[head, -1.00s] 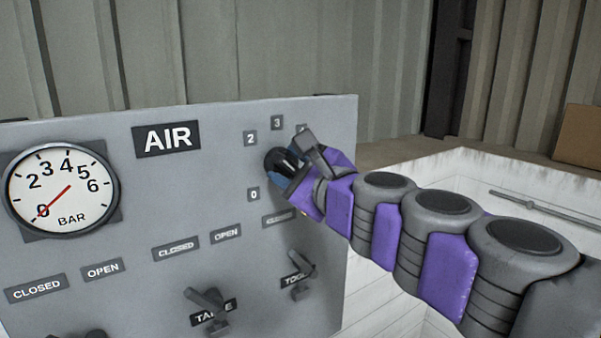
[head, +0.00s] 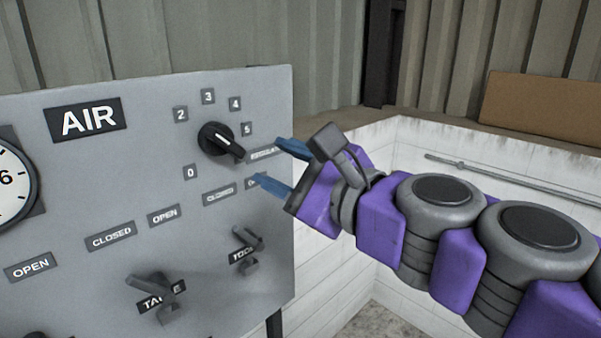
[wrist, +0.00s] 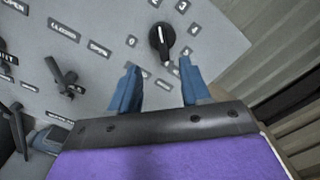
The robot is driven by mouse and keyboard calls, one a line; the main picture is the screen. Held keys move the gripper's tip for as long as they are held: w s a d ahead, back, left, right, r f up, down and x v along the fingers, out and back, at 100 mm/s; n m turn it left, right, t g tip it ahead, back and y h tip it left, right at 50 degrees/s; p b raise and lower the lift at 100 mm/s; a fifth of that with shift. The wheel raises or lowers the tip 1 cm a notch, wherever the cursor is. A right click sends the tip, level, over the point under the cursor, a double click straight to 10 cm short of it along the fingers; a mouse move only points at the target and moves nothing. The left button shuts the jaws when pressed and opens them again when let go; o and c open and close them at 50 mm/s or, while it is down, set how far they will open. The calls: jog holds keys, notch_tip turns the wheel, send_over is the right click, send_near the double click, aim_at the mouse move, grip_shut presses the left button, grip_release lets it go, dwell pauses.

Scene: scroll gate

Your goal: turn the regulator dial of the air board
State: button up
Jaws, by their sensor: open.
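The regulator dial (head: 218,141) is a black round knob with a white pointer line on the grey air board (head: 100,190), with number plates around it. In the head view its pointer end is turned to the lower right, below the 5 plate. My gripper (head: 275,164) is open and empty, to the right of the dial and apart from it. In the wrist view the dial (wrist: 161,41) is ahead of and between the two blue fingers of my gripper (wrist: 157,88), with a gap between. Nothing hides the dial in either view.
A gauge (head: 12,185) is cut off at the left. Grey valve levers (head: 157,293) and (head: 247,247) stick out low on the board. A white low wall (head: 450,165) with a rail and a brown panel (head: 545,118) stand to the right.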

jog(key=v, duration=0.3)
jog(key=shift+s+d, duration=0.1)
dwell(0.3)
jog(key=s+f+n+g+h+b, duration=0.3)
jog(key=f+n+b, duration=0.2)
jog(key=f, duration=1.1)
jog(key=s+f+n+g+h+b, duration=0.2)
jog(key=s+f+n+g+b, duration=0.3)
jog(key=f, duration=1.1)
jog(key=s+d+f+n+g+h+b, duration=0.2)
jog(key=d+f, duration=0.6)
jog(key=f, duration=0.4)
jog(key=s+d+f+n+g+h+b, duration=0.3)
jog(key=s+d+f+n+h+b, duration=0.2)
jog(key=f, duration=0.8)
jog(key=s+d+h+b, duration=0.1)
jog(key=s+d+b, duration=0.2)
jog(key=s+d, duration=0.1)
jog(key=shift+s+d+h, duration=0.3)
jog(key=shift+s+h, duration=0.1)
jog(key=shift+s, duration=0.2)
jog(key=shift+c, duration=0.3)
